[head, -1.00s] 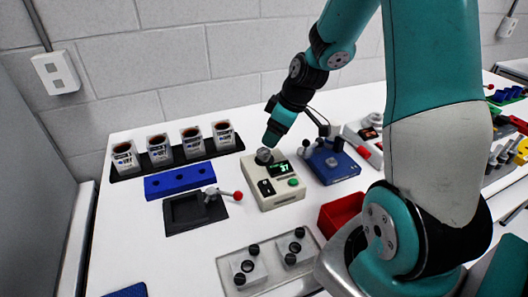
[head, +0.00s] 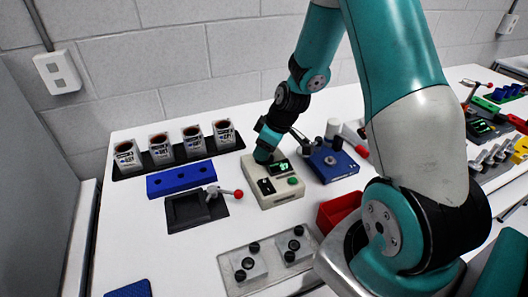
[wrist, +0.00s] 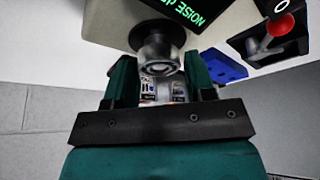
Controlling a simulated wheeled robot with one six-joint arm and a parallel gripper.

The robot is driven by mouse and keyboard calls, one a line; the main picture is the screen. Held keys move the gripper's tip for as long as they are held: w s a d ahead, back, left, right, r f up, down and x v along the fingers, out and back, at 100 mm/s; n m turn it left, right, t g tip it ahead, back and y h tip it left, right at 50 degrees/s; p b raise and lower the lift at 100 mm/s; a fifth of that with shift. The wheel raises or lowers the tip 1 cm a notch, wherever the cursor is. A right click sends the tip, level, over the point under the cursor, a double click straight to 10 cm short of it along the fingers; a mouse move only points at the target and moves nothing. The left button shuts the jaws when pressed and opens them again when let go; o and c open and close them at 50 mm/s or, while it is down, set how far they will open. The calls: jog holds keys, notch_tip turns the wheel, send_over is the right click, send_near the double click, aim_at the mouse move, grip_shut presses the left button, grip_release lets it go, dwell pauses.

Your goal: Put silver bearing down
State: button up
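The silver bearing (wrist: 160,54) sits on a dark round seat on the cream tester box (head: 283,195), which has a lit green display. In the wrist view the bearing lies between the tips of my gripper (wrist: 161,68), one finger on each side. The fingers are apart, and I cannot tell whether they touch the bearing. In the head view my gripper (head: 264,153) is low over the back left of the tester and hides the bearing.
A blue device (head: 333,164) stands close right of the tester. A blue block (head: 180,180) and black tray with a red-knobbed lever (head: 188,213) are to the left. Several labelled cups (head: 160,149) stand behind.

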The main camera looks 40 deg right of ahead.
jog(key=c, duration=0.6)
jog(key=shift+r, duration=0.1)
notch_tip(320, 180, up, 20)
jog(key=b, duration=0.1)
